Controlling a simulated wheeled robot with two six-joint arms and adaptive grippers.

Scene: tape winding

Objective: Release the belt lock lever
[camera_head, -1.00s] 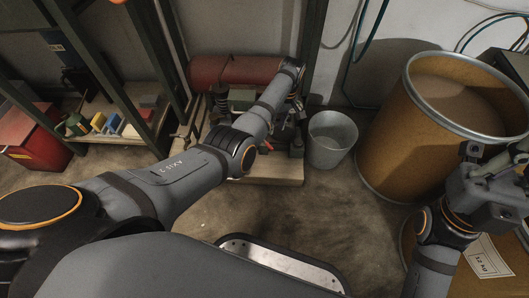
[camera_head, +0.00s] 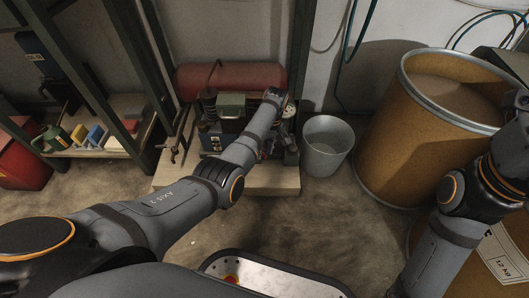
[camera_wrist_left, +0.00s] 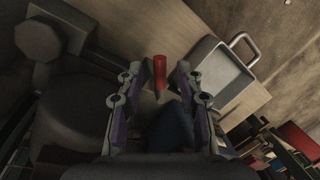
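A small red upright piece (camera_wrist_left: 160,72), which looks like a lever grip, stands between the fingertips of my left gripper (camera_wrist_left: 158,88) in the left wrist view. The fingers are apart, with a gap on each side of the red piece. In the head view my left gripper (camera_head: 266,147) hangs low over the machine (camera_head: 210,135) on its wooden base, and my forearm hides part of the machine. I cannot make out the lever in the head view. My right arm is at the right edge, and its gripper is not clearly visible.
A red tank (camera_head: 225,78) lies behind the machine. A grey bucket (camera_head: 326,146) stands close to its right, beside a large brown drum (camera_head: 420,140). A shelf with coloured blocks (camera_head: 95,135) is at left. A grey part with a handle (camera_wrist_left: 220,75) is beside my left gripper.

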